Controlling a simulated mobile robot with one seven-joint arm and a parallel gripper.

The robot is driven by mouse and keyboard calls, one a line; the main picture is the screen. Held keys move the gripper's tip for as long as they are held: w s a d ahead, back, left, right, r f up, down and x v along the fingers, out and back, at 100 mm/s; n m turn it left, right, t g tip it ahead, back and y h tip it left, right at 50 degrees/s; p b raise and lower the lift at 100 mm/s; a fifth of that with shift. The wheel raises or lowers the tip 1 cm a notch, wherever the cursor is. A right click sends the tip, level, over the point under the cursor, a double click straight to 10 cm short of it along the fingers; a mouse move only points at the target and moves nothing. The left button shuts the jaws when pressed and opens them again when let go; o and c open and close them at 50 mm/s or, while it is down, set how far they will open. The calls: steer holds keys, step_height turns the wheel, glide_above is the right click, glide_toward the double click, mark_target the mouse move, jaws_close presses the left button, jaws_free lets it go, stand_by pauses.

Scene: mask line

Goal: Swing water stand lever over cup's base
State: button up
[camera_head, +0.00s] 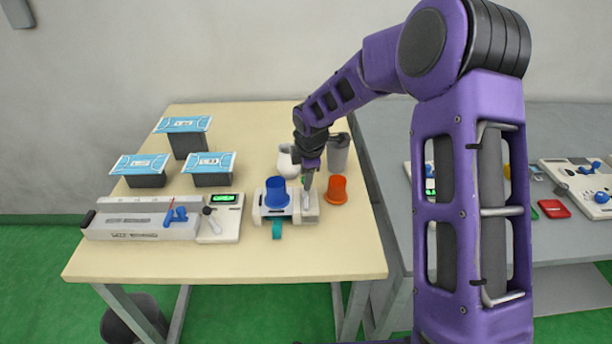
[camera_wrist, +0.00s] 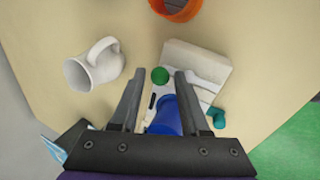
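The white water stand (camera_head: 307,212) sits near the front right of the wooden table; it also shows in the wrist view (camera_wrist: 195,58). An upside-down-looking blue cup (camera_head: 277,193) stands on its left part, and in the wrist view the cup (camera_wrist: 168,118) is partly hidden by my fingers. A green round knob (camera_wrist: 160,75) shows on the stand, and a teal part (camera_head: 277,229) sticks out at its front. I cannot tell which is the lever. My gripper (camera_wrist: 156,76) is open above the stand, with the green knob between its fingertips in the picture; contact is unclear.
An orange cup (camera_head: 337,190) stands close right of the stand. A white machine (camera_head: 145,222), a scale (camera_head: 219,225) and several mask boxes (camera_head: 209,174) are left. The table front is clear.

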jaws_close()
